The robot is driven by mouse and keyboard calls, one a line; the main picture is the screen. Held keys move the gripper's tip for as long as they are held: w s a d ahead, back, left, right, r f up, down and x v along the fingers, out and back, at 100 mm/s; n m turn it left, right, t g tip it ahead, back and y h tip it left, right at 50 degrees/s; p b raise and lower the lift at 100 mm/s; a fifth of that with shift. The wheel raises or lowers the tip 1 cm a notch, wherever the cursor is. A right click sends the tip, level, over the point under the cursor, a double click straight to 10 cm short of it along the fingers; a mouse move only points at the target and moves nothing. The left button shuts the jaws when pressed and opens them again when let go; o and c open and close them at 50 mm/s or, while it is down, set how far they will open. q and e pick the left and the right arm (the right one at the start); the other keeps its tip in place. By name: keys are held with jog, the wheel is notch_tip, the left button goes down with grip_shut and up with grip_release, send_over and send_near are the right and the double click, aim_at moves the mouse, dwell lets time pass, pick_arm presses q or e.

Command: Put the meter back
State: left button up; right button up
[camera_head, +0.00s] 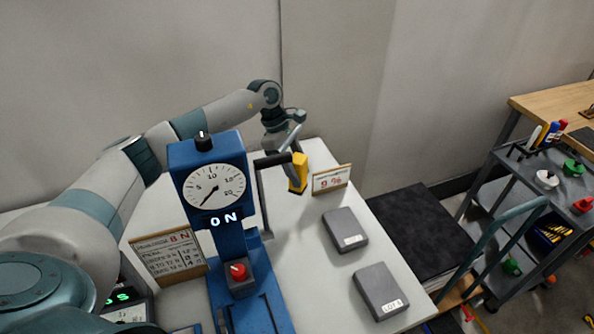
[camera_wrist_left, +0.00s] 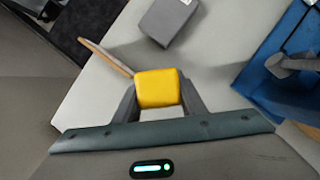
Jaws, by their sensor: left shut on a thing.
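A yellow block-shaped thing, which may be the meter (camera_head: 299,172), is at the back of the white table, just left of a small sign reading "9 %" (camera_head: 331,180). My left gripper (camera_wrist_left: 158,98) is shut on it, with one dark finger on each side in the left wrist view. The yellow thing (camera_wrist_left: 157,86) shows one plain face there; any display is hidden. I cannot tell whether it touches the table. My right gripper is not in view.
A blue test stand (camera_head: 240,258) with a round dial, lit "ON" and a red button stands left of the yellow thing. Two grey blocks (camera_head: 345,230) (camera_head: 381,291) lie on the white table (camera_head: 318,262). A second sign (camera_head: 168,255) is at left, a grey trolley (camera_head: 488,185) at right.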

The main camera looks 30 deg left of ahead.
aim_at(298, 190)
pick_arm(q)
jog(key=shift+f, duration=0.35)
jog(key=shift+f+b, duration=0.65)
jog(key=shift+f, duration=1.05)
jog(key=shift+f+b, duration=0.35)
jog(key=shift+f, duration=0.95)
jog(key=shift+f+b, duration=0.6)
jog(key=shift+b, duration=0.05)
jog(key=o, duration=1.4)
jog(key=shift+a+r, duration=0.1)
